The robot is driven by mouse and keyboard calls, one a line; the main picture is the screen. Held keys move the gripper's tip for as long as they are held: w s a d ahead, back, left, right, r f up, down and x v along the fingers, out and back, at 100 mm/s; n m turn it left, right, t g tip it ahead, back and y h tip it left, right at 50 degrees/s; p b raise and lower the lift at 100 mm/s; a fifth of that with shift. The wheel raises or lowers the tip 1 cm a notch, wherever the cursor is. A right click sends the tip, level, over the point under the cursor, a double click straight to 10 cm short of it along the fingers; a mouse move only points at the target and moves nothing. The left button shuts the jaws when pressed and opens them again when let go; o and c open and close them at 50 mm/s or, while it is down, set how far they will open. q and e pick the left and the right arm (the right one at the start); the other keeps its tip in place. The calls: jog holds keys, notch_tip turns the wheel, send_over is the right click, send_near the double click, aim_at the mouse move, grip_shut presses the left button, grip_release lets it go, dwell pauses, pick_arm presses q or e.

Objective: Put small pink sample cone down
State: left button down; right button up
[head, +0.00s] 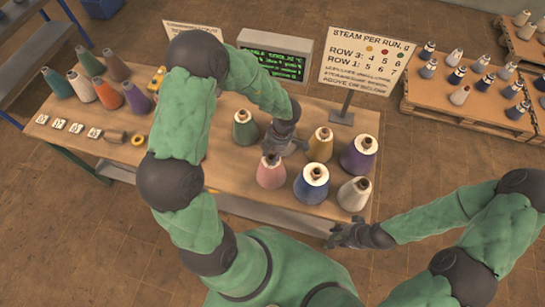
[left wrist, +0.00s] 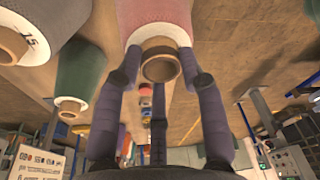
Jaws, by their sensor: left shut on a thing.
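The small pink sample cone (head: 270,174) is upright at the front middle of the work table, left of a blue cone. My left gripper (head: 273,156) is above it, shut on its top. In the left wrist view, the fingers of this gripper (left wrist: 163,78) lie on either side of the brown tube end of the pink cone (left wrist: 160,14). I cannot tell whether its base touches the table. My right gripper (head: 345,236) is off the table's front right edge, apart from the cones; its fingers are too small to read.
A sign (head: 366,58) and a display (head: 274,56) stand behind. Several cones fill the table's left end.

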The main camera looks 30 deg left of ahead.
pick_arm(q)
jog(key=f, duration=0.4)
jog(key=shift+w+a+b, duration=0.2)
jog(key=shift+w+b, duration=0.15)
jog(key=shift+w, duration=0.05)
jog(key=shift+f, duration=0.1)
jog(key=c, duration=0.7)
grip_release()
jog(key=shift+c, duration=0.2)
jog(key=shift+s, duration=0.1)
notch_tip(320, 180, up, 12)
jog(key=w+d+p, duration=0.1)
jog(key=p, duration=0.1)
jog(key=shift+w+d, duration=0.3)
jog(key=shift+w, duration=0.05)
